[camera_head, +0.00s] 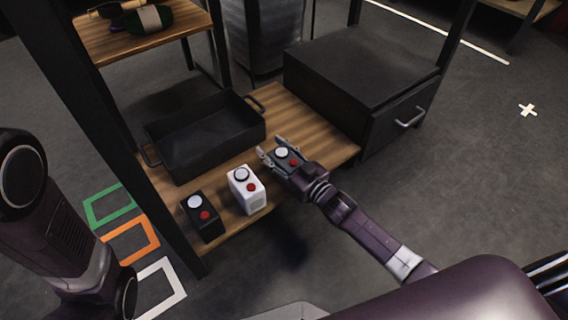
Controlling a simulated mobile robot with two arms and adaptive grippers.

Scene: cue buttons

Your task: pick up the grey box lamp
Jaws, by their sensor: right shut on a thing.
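The grey box lamp (288,157) has a white round top and a red button, and sits at the right end of a row of similar boxes on the wooden shelf. My right gripper (277,150) is around it and shut on it, with fingers on both sides. I cannot tell whether the lamp still touches the shelf. A white box lamp (252,197) and a black box lamp (206,224) stand to its left, each with a red button. My left arm is at the left edge; its gripper is out of view.
A black tray (205,137) with handles lies behind the lamps on the wooden shelf (310,122). A dark drawer box (365,85) stands to the right. Dark rack posts rise at the left. Green, orange and white squares mark the floor at left.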

